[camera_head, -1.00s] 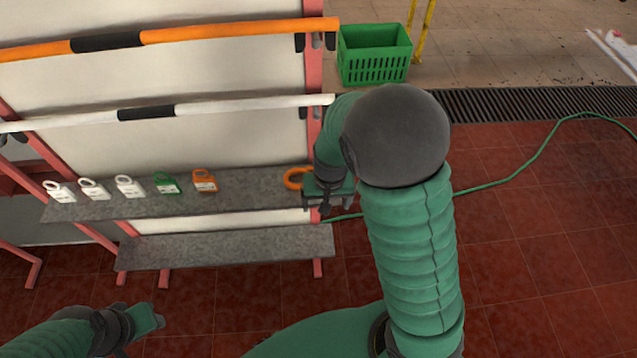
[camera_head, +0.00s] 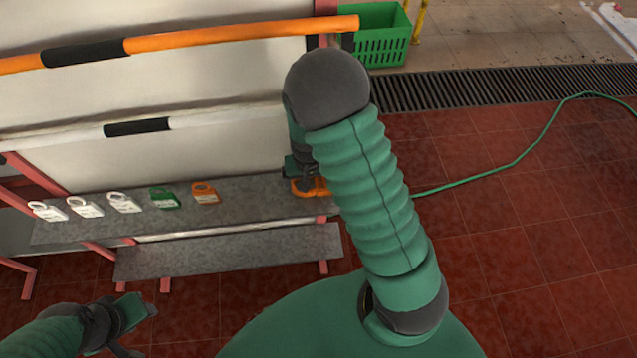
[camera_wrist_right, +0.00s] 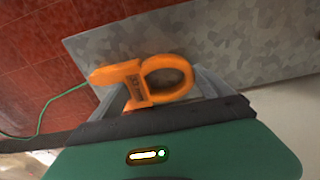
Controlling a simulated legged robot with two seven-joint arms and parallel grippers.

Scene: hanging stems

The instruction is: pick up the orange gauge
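An orange gauge (camera_head: 313,190) with a ring handle lies at the right end of the upper grey shelf, partly hidden by my right arm in the head view. In the right wrist view the gauge (camera_wrist_right: 150,82) is just ahead of my right gripper (camera_wrist_right: 165,95). Its fingers look spread apart, with the gauge between or just beyond them; contact cannot be told. A second orange tag-like piece (camera_head: 205,192) lies farther left on the shelf. My left gripper (camera_head: 135,318) is at the lower left, away from the shelf; its finger opening is unclear.
The upper shelf (camera_head: 250,203) also bears a green tag (camera_head: 164,197) and several white tags (camera_head: 85,207). A lower shelf (camera_head: 230,254), an orange bar (camera_head: 200,39) and a white bar (camera_head: 220,117) are close by. A green basket (camera_head: 382,38) stands behind.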

